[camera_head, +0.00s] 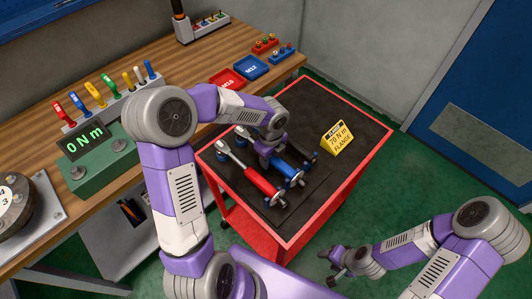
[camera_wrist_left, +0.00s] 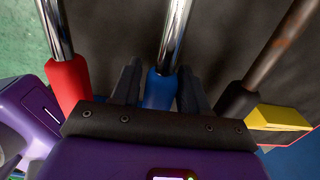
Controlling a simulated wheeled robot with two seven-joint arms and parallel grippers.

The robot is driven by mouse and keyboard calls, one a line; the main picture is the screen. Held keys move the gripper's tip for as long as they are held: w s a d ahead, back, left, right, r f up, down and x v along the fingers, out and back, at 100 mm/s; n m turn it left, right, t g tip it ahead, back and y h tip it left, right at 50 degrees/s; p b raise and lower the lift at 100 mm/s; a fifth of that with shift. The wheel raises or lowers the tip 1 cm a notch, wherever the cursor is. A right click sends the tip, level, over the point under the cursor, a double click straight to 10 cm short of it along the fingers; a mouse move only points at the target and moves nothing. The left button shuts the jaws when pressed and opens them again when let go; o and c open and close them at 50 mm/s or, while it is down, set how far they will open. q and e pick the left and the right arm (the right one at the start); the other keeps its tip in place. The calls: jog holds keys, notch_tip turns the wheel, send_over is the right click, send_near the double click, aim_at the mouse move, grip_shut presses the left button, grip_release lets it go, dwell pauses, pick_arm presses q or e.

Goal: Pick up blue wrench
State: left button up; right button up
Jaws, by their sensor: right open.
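The blue wrench (camera_head: 289,172) lies on the black top of the red cart (camera_head: 372,131), in the middle of three wrenches, its metal shaft toward the upper left. My left gripper (camera_head: 270,158) is over it from above and hides part of it. In the left wrist view, the blue handle (camera_wrist_left: 160,91) lies between the two dark fingers of my left gripper (camera_wrist_left: 158,82). The fingers are very close to its sides; I cannot tell whether they press on it. My right gripper (camera_head: 338,262) is open and empty, low beside the cart.
The red wrench (camera_head: 262,185) lies close on one side, and a dark-handled wrench (camera_wrist_left: 240,98) on the other. A yellow torque sign (camera_head: 337,140) stands on the cart. The workbench (camera_head: 150,65) holds a green readout box (camera_head: 90,155) and red and blue trays (camera_head: 250,67).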

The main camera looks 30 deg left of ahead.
pick_arm(q)
grip_shut()
jog(key=shift+r, duration=0.1)
notch_tip(320, 180, up, 10)
jog(key=p, duration=0.3)
dwell(0.3)
